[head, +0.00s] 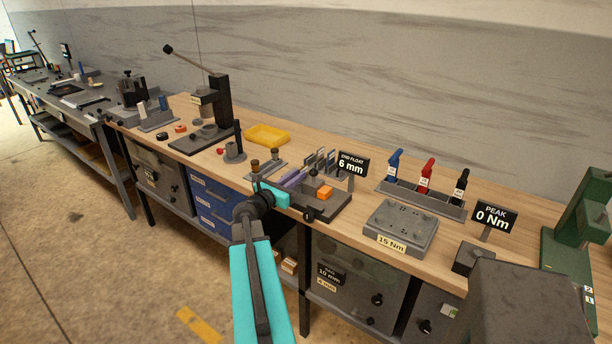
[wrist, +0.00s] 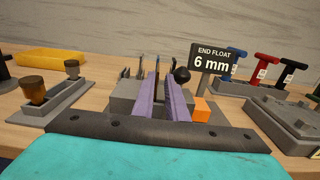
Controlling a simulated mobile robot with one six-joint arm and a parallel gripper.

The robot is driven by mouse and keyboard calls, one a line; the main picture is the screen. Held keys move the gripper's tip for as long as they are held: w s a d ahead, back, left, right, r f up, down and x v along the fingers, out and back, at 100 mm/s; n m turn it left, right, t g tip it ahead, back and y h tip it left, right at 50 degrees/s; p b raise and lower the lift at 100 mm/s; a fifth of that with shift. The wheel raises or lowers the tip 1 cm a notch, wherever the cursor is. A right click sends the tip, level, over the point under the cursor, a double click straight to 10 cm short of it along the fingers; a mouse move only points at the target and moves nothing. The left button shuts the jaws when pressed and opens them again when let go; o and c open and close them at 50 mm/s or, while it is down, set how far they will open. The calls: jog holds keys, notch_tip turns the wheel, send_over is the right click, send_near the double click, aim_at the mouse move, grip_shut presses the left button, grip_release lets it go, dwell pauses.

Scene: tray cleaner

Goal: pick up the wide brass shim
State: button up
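Several thin upright plates (head: 320,158) stand in a row on the bench, left of the "END FLOAT 6 mm" sign (head: 352,164). They also show in the wrist view (wrist: 140,70), behind my fingers and partly hidden. They look grey and dark; I cannot tell which one is the wide brass shim. My gripper (head: 294,178) reaches over the bench edge towards these plates. In the wrist view its two purple fingers (wrist: 163,95) are apart, with a gap and nothing visibly held between them.
A grey fixture with an orange block (head: 325,192) lies close to my gripper. A small stand with brown-topped posts (head: 265,170) is to the left, a yellow tray (head: 267,135) behind it.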

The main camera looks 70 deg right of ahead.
aim_at(304, 168)
dwell(0.3)
jog(key=shift+r+p+x, duration=0.15)
jog(key=shift+p+x, duration=0.4)
jog(key=shift+x, duration=0.4)
jog(key=shift+r+p+x, duration=0.1)
jog(key=shift+p+x, duration=0.45)
jog(key=shift+x, duration=0.4)
jog(key=shift+s+d+f, duration=0.1)
jog(key=shift+d, duration=0.55)
grip_shut()
jog(key=shift+r+p, duration=0.2)
jog(key=shift+p, duration=0.1)
